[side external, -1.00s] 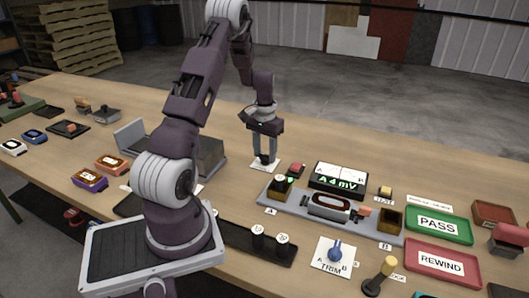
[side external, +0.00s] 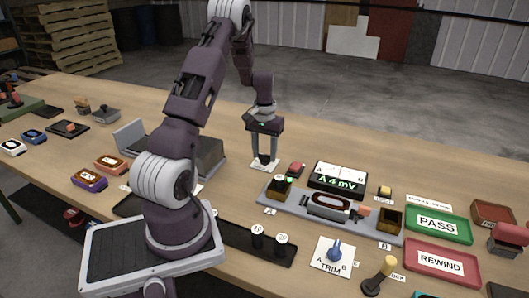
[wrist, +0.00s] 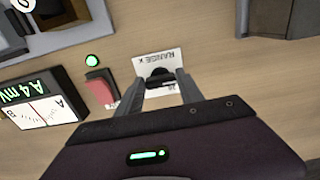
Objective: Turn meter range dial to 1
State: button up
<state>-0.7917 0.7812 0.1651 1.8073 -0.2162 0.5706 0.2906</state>
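The range dial is a small black knob (wrist: 159,77) on a white card (wrist: 172,62) printed "RANGE x"; its card also shows in the side view (side external: 257,166). The knob's raised bar lies roughly crosswise in the wrist view. Part of the card's print is hidden by my fingers, and I cannot read a 1. My gripper (wrist: 162,80) is down over the dial with a finger on each side of the knob. The fingers stand apart and look open. In the side view my gripper (side external: 264,158) points straight down at the card. The meter (side external: 337,180) reads "A4mV".
A red block (side external: 297,169) and a lit green lamp (wrist: 92,60) sit close to the dial card. A grey fixture (side external: 300,207) with a detector lies in front of the meter. A blue trim knob (side external: 336,250) stands nearer the front.

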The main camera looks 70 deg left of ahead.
aim_at(265, 155)
jog(key=o, duration=0.4)
jog(key=shift+r, duration=0.15)
notch_tip(265, 155, up, 7)
jog(key=shift+f, duration=0.1)
jog(key=w+d+r+m+t, duration=0.2)
jog(key=d+r+m, duration=0.1)
jog(key=d+r, duration=0.9)
jog(key=s+d+r+m+t, duration=0.1)
jog(key=s+d+r, duration=0.2)
jog(key=d, duration=0.4)
jog(key=s+d+r+m, duration=0.2)
jog(key=d, duration=0.5)
jog(key=s+d+m+t, duration=0.2)
jog(key=s+d+m, duration=0.1)
jog(key=s+d, duration=0.5)
jog(key=s, duration=0.3)
jog(key=shift+s+d+r+t, duration=0.25)
jog(key=shift+s+t, duration=0.05)
jog(key=shift+s, duration=0.1)
